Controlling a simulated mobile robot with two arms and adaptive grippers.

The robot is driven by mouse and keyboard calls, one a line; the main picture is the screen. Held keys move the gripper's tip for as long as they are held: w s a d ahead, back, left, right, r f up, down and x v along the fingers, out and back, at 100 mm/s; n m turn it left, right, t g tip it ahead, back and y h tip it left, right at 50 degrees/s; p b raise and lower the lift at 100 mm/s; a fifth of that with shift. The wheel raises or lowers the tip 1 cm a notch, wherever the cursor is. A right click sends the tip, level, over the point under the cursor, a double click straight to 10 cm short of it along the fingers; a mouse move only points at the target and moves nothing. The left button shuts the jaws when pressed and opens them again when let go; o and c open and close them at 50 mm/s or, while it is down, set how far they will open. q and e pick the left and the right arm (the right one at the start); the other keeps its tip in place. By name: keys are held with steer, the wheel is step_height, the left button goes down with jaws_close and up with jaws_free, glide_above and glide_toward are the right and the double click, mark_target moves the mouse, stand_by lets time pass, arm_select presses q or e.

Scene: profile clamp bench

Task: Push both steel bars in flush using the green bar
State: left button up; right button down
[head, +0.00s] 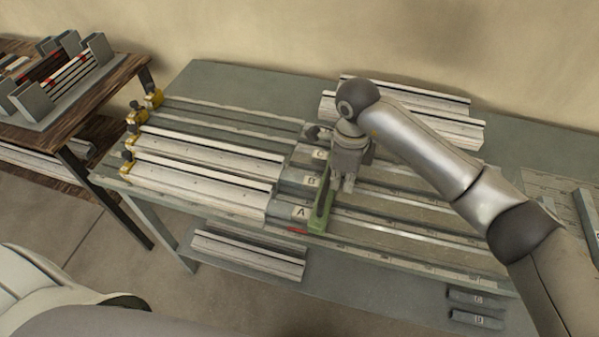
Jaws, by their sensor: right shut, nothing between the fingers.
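Two steel bars lie side by side on the left half of the bench: the front bar (195,193) and the one behind it (209,154). Their right ends are at the grey blocks lettered A (299,212) and B (311,181). The green bar (322,211) stands at the right side of block A. My right gripper (347,186) is shut and empty, pointing down just right of and behind the green bar; whether it touches it I cannot tell. My left gripper is not in view.
Yellow clamps (128,160) stand along the bench's left edge. Spare bars (400,115) lie at the back, partly behind my right arm. A wooden table (75,95) with a rack stands at the left. Another bar (248,254) lies on the lower shelf.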

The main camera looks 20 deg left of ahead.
mark_target(319, 191)
steer(key=shift+s+a+b, duration=0.1)
steer(key=shift+a+b, duration=1.05)
steer(key=shift+a, duration=1.45)
steer(key=shift+a+b, duration=0.35)
steer(key=shift+a, duration=0.05)
steer(key=shift+d, duration=0.1)
steer(key=shift+d, duration=0.4)
steer(key=shift+d+r, duration=0.1)
steer(key=shift+d, duration=0.15)
step_height(319, 191, up, 7)
steer(key=p, duration=0.2)
steer(key=shift+p, duration=0.3)
